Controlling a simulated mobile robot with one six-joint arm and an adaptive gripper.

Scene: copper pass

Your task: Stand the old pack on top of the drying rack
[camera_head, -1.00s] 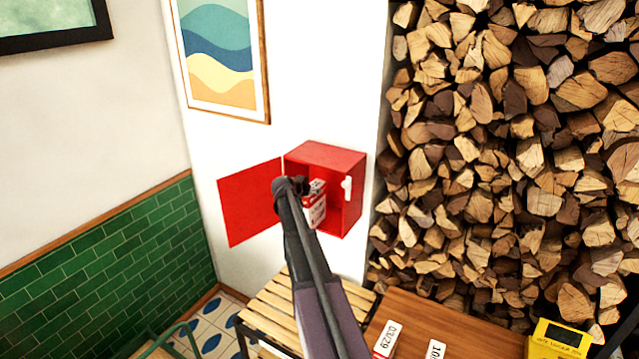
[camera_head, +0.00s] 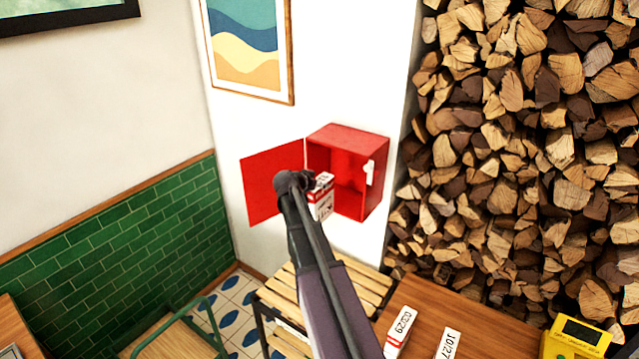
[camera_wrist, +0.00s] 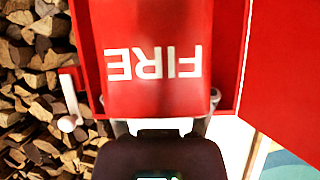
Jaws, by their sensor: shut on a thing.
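My gripper (camera_head: 305,183) is shut on a red and white pack (camera_head: 322,198) in front of the open red cabinet (camera_head: 350,172). In the wrist view, a red face lettered FIRE (camera_wrist: 155,65), seemingly the pack's, is between my fingers (camera_wrist: 164,122). Whether the pack is fully clear of the cabinet is hard to tell. The arm hides part of it. A slatted wooden rack (camera_head: 277,296), probably the drying rack, stands below the cabinet, partly hidden by my arm. The visible part of its top is bare.
The cabinet door (camera_head: 270,182) hangs open to the left. Two white packs, marked 03/29 (camera_head: 400,330) and 10/27 (camera_head: 447,343), lie on a wooden table (camera_head: 480,335) with a yellow device (camera_head: 580,335). A green-framed chair (camera_head: 200,315) and stacked logs (camera_head: 530,150) flank the area.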

